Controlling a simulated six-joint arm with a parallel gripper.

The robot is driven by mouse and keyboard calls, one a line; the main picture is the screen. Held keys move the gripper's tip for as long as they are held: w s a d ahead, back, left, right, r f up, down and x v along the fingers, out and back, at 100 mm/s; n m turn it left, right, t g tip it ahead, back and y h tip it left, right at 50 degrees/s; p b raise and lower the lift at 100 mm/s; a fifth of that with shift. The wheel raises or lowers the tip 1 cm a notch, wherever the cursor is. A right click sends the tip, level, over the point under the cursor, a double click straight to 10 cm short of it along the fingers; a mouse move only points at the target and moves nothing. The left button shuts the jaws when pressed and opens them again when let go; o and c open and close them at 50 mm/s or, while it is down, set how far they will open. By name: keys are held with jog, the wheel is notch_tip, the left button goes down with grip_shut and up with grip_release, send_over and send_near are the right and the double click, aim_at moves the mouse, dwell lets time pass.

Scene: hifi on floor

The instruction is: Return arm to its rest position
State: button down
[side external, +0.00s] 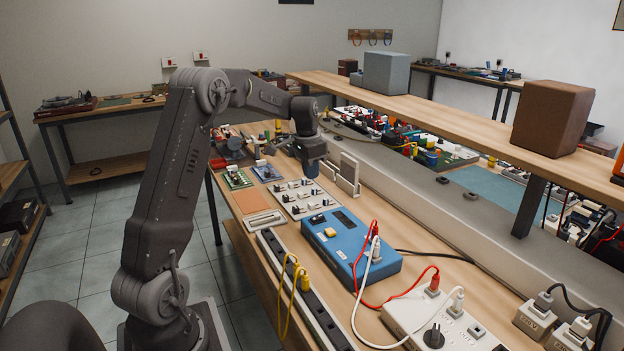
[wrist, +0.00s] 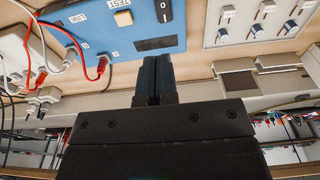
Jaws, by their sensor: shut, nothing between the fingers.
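My gripper (wrist: 155,80) is shut and empty in the wrist view, its two dark fingers pressed together. In the side external view my gripper (side external: 311,168) hangs from the bent arm above the far half of the workbench (side external: 440,272), over the area behind the blue box. The fingertips are small there, and whether they clear the bench items is hard to tell. The blue test box (side external: 350,247) lies on the bench with red and white leads plugged into it. It also shows upside down in the wrist view (wrist: 110,32).
A white switch panel (side external: 300,199) and an upright grey holder (side external: 346,177) stand close to my gripper. A raised shelf (side external: 455,112) with a grey box (side external: 385,72) and a brown box (side external: 552,118) runs along the right. A white socket block (side external: 410,312) with cables is in front. Open air lies above the bench's left edge.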

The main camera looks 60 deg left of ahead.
jog(key=s+d+r+t, duration=0.1)
jog(key=s+d+r, duration=0.15)
jog(key=d, duration=0.45)
jog(key=s+d+r, duration=0.2)
jog(key=d+r, duration=0.2)
jog(key=d, duration=0.3)
jog(key=s+d+r+t, duration=0.1)
jog(key=s+d+r, duration=0.2)
jog(key=d, duration=0.4)
jog(key=s+d+f+t, duration=0.2)
jog(key=s+d, duration=0.9)
jog(key=s, duration=0.3)
jog(key=shift+d+t, duration=0.15)
jog(key=shift+t, duration=0.15)
